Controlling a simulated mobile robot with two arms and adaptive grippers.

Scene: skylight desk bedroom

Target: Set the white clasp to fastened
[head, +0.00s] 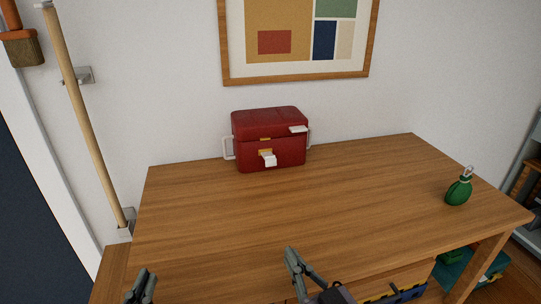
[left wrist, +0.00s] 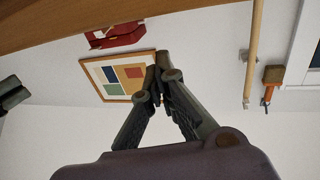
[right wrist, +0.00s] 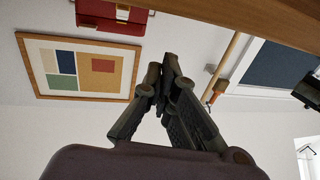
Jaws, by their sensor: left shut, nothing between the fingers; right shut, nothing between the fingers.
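A red box (head: 270,143) with a rounded lid stands at the back of the wooden desk. Its lid looks closed. A white clasp (head: 268,159) on a yellow mount sticks out from its front, below a small yellow piece at the lid seam. Another white tab (head: 298,129) juts out near the lid's right edge. The box also shows upside down in the left wrist view (left wrist: 122,38) and right wrist view (right wrist: 108,22). My left gripper (head: 142,276) and right gripper (head: 291,256) are shut and empty near the desk's front, well apart from the box.
The desk top (head: 340,195) is mostly bare. A green flask-shaped object (head: 459,188) stands at its right end. A wooden pole (head: 85,120) leans along the wall at left. A framed picture (head: 297,78) hangs behind the box.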

